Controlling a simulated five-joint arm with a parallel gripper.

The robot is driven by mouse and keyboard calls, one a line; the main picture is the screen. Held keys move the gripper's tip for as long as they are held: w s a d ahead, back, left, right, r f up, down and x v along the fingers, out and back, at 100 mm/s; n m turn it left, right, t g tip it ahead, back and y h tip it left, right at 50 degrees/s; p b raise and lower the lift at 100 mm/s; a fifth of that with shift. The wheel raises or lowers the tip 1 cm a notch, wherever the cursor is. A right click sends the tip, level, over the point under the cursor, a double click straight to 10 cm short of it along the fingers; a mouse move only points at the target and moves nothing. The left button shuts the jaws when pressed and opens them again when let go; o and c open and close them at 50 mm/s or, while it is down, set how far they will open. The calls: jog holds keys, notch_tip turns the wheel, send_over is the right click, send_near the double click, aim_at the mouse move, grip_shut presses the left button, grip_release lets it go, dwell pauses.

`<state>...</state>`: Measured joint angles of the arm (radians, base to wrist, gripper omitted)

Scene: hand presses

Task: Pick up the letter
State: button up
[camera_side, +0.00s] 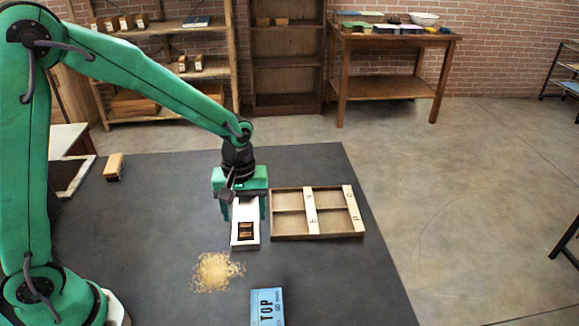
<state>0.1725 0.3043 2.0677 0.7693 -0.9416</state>
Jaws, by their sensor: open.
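My gripper (243,212) points down with its green fingers apart, one on each side of the upper part of a narrow white box (239,241). The box has a dark opening with small brown pieces (246,230) in it; these are too small to make out, and I cannot tell whether one is the letter. I see nothing held between the fingers, though the gripper hides the box's far end. Just right of it, a wooden divided tray (285,237) lies on the dark table, with two pale lettered strips (310,211) across it.
A blue box marked TOP (267,308) lies at the front of the dark table (345,290). A pile of tan grains (215,271) is left of it. A wooden block (114,167) and a framed tray (73,176) are at the left. The front right of the table is clear.

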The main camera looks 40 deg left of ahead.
aim_at(245, 234)
jog(key=shift+f, duration=0.7)
jog(key=shift+f, duration=0.1)
jog(key=shift+s+a+f, duration=0.1)
jog(key=shift+f, duration=2.35)
jog(key=shift+c, duration=0.2)
jog(key=c, duration=1)
